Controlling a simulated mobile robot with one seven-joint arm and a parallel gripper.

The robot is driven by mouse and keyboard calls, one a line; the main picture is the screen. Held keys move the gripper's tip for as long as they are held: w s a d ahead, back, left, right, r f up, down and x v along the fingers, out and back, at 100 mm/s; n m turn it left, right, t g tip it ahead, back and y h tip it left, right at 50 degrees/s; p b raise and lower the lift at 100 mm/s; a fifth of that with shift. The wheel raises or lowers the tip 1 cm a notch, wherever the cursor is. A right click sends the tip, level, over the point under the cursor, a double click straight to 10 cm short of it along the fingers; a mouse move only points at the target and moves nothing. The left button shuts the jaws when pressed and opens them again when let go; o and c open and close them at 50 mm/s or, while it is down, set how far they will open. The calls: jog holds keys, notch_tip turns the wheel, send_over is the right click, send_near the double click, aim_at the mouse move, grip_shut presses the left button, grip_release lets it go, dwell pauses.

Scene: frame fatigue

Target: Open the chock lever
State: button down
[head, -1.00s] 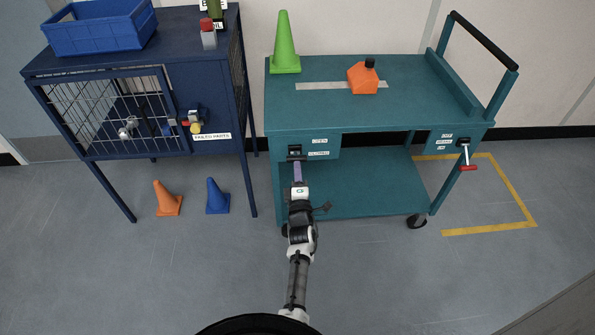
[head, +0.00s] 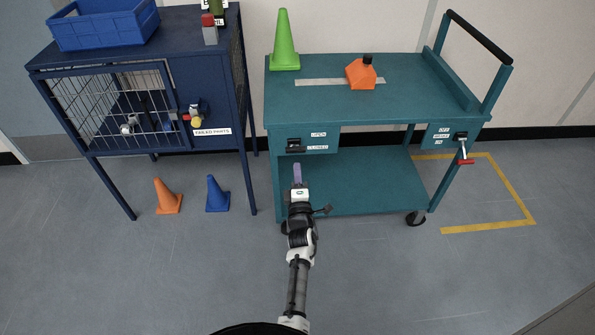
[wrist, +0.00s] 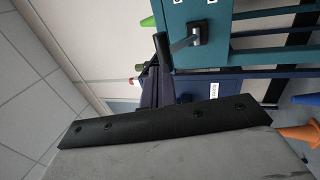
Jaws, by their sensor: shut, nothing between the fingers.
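The chock lever (head: 295,149) is a small black lever on the left front panel of the teal cart (head: 345,105). It sits beside two white labels, OPEN above and CLOSED below, with its handle near the height of the CLOSED label. In the wrist view the lever (wrist: 187,40) shows on the teal panel, its dark grip sticking out to the left. My gripper (head: 297,168) is shut and empty, with purple-grey fingers, just below the lever. A small gap shows between them in the head view.
A red-gripped brake lever (head: 465,155) is on the cart's right panel. A green cone (head: 284,42) and an orange container (head: 361,74) stand on the cart top. A blue caged cabinet (head: 205,85) is at left, with small orange and blue cones on the floor.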

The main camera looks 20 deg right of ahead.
jog(key=b+v, duration=0.2)
jog(key=v, duration=0.7)
jog(key=shift+s, duration=0.3)
jog(key=shift+a+r, duration=0.1)
jog(key=shift+r, duration=0.05)
